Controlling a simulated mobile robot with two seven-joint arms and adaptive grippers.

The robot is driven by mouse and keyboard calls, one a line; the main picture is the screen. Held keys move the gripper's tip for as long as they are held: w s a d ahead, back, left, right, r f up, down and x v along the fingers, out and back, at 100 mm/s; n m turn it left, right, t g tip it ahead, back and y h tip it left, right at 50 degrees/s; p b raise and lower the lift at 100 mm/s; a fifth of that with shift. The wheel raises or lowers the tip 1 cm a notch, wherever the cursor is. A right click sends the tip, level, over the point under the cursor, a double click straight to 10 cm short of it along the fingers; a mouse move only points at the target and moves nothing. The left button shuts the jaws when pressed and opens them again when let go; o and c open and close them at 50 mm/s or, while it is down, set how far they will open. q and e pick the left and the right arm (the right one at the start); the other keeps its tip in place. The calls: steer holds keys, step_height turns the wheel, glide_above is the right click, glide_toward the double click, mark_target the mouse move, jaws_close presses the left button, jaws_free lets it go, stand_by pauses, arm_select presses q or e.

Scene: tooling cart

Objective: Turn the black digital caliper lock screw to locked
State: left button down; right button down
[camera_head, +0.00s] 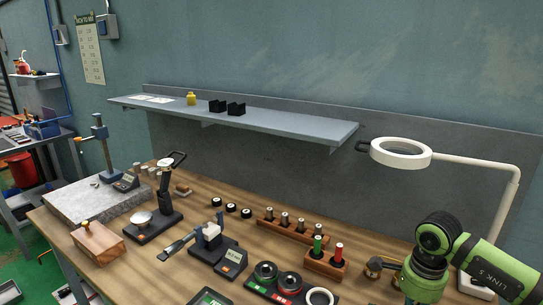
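I cannot make out the black digital caliper or its lock screw for certain. A dark bench device with a small display (231,259) stands at the front middle of the wooden bench, with a white block (208,232) and a grey flat arm (178,246) reaching left. I cannot tell if it is the caliper. My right arm (466,262) comes in at the lower right, but its gripper is out of frame. My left gripper is not in view.
The bench holds a granite plate (92,201), a wooden box (97,243), a dial stand (152,228), a rack of cylinders (293,227) and ring gauges (290,283). A magnifier lamp (401,153) overhangs the right. A grey shelf (279,124) runs along the wall.

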steer(key=shift+w, duration=0.15)
stand_by(0.6)
steer(key=shift+w+a+b, duration=0.15)
steer(key=shift+a+b, duration=0.15)
steer(key=shift+r, duration=0.1)
step_height(320, 180, up, 6)
steer(key=p, duration=0.3)
steer(key=shift+p, duration=0.35)
